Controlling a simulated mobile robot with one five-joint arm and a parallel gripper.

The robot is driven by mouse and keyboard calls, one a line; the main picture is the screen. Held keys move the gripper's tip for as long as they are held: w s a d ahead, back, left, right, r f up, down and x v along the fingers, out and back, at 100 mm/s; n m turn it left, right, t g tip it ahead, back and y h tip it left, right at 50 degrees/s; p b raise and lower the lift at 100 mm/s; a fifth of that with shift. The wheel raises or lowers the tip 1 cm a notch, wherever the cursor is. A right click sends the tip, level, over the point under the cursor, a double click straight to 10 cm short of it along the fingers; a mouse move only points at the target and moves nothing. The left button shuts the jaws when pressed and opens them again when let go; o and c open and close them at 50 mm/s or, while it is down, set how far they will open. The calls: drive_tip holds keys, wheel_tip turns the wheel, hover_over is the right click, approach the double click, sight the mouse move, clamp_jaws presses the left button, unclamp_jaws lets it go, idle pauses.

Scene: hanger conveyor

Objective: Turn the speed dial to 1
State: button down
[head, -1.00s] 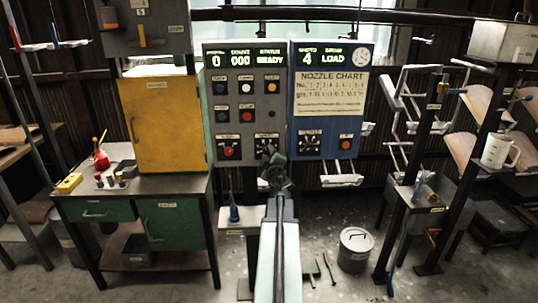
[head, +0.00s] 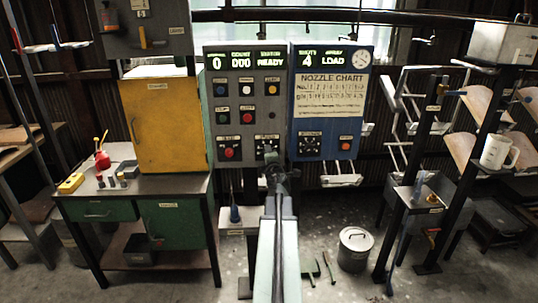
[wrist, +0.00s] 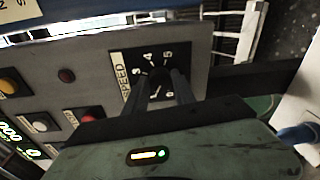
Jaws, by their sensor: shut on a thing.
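The speed dial (head: 266,142) sits low on the right of the grey control panel, with a black face and white numbers. In the wrist view the dial face (wrist: 130,66) shows the word SPEED, with 3, 4 and 5 readable. My gripper (wrist: 165,78) reaches over the dial face, its two dark fingers shut on the dial's knob. The knob is mostly hidden between the fingers, so I cannot tell which number it points to. In the head view my gripper (head: 269,158) covers the lower part of the dial.
The grey panel's display (head: 242,61) reads 0, 000 and READY. A red button (head: 229,152) is left of the dial. The blue panel (head: 328,142) with its own dial stands close on the right. A yellow cabinet (head: 160,120) stands left.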

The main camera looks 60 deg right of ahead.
drive_tip(key=shift+w+a+n, duration=0.1)
drive_tip(key=shift+n, duration=0.3)
drive_tip(key=c, duration=1)
unclamp_jaws()
drive_tip(key=shift+c, duration=0.2)
